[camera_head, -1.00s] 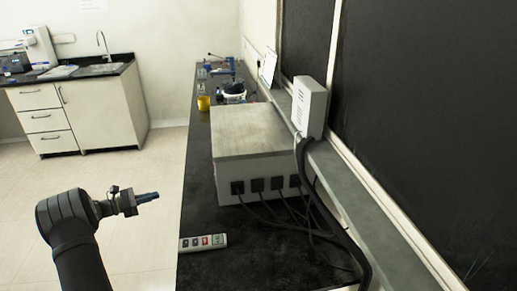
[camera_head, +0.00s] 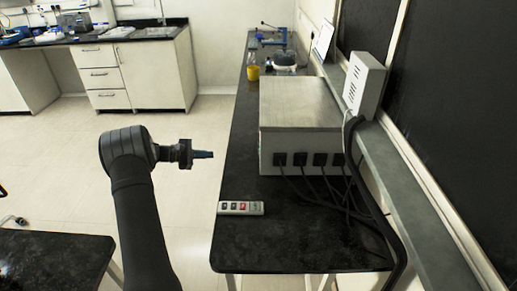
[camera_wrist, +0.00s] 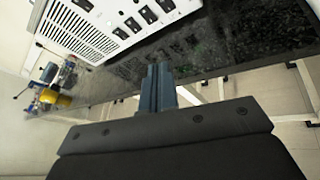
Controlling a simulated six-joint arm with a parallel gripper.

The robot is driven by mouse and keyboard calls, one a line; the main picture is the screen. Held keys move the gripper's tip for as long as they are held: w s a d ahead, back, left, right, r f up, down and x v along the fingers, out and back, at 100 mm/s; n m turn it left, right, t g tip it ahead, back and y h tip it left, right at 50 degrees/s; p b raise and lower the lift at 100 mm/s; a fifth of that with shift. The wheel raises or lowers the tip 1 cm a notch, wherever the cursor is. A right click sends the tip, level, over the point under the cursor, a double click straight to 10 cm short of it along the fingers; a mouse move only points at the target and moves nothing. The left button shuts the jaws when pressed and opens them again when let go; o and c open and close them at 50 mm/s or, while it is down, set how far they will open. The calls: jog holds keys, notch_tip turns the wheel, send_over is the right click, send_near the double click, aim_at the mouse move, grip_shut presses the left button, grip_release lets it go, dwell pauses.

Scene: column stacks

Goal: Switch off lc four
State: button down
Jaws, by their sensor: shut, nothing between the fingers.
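A pale grey box (camera_head: 300,105) stands on the black bench, with several black plugs or sockets (camera_head: 301,159) in a row on its near face and cables running from them. A small white strip (camera_head: 228,208) with dark, red and greenish squares lies on the bench at its left edge. I cannot read any label or tell which one is lc four. My gripper (camera_head: 212,155) is shut and empty, pointing right, left of the bench and apart from box and strip. In the wrist view my gripper's fingers (camera_wrist: 157,72) are together, below a white vented face with black sockets (camera_wrist: 140,20).
The black bench (camera_head: 270,245) has bare room at its front. A white wall unit (camera_head: 364,84) with thick cables is at right. A yellow-bottomed container (camera_head: 253,72) stands farther back. Another dark table (camera_head: 50,260) is at lower left.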

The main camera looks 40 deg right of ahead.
jog(key=s+d+r+m+t+y, duration=0.4)
jog(key=s+r+m, duration=0.3)
jog(key=m, duration=1.1)
jog(key=shift+s+d+m+t+y, duration=0.25)
jog(key=shift+m+t+y, duration=0.05)
jog(key=shift+t+y, duration=0.4)
jog(key=shift+d, duration=0.1)
jog(key=x, duration=0.9)
jog(key=shift+s+d+f, duration=0.2)
jog(key=shift+s+d, duration=0.85)
jog(key=shift+d, duration=0.15)
jog(key=shift+s+d+r, duration=0.1)
jog(key=shift+s+d, duration=0.3)
